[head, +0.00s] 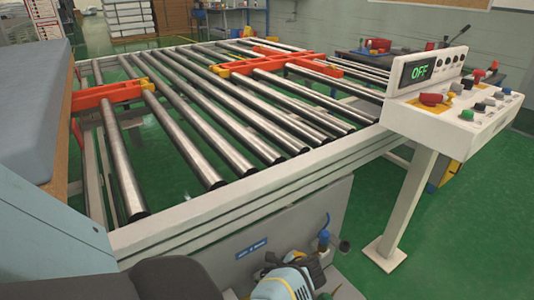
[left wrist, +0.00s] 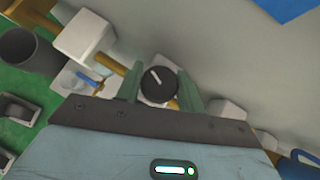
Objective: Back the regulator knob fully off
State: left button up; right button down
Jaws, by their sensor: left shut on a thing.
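The regulator knob (left wrist: 158,86) shows in the left wrist view as a round black knob with a white mark pointing to the upper left. My left gripper (left wrist: 160,92) has its two green fingers on either side of the knob and is shut on it. In the head view my left gripper (head: 298,266) is low in the middle, by the grey cabinet under the conveyor. There the knob cannot be made out behind the gripper. My right gripper is not in view.
A brass pipe (left wrist: 112,67), a white block (left wrist: 84,36) and a dark cup (left wrist: 24,46) sit beside the knob. A roller conveyor (head: 240,205) with orange stops stands above. A control console (head: 425,125) reads OFF at right.

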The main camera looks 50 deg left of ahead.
pick_arm(q)
jog(key=shift+f+n+g+h+b, duration=0.15)
jog(key=shift+n+g+h+b, duration=0.15)
jog(key=shift+n+g+b, duration=0.55)
jog(key=n+g+h+b, duration=0.1)
jog(key=n, duration=0.2)
jog(key=shift+g, duration=0.25)
jog(key=n+g+h+b, duration=0.1)
jog(key=n+h+b, duration=0.1)
jog(key=n, duration=0.1)
jog(key=shift+g, duration=0.3)
jog(key=shift+n+g+h+b, duration=0.4)
jog(key=shift+n+h+b, duration=0.25)
jog(key=shift+n, duration=0.4)
jog(key=o, duration=1)
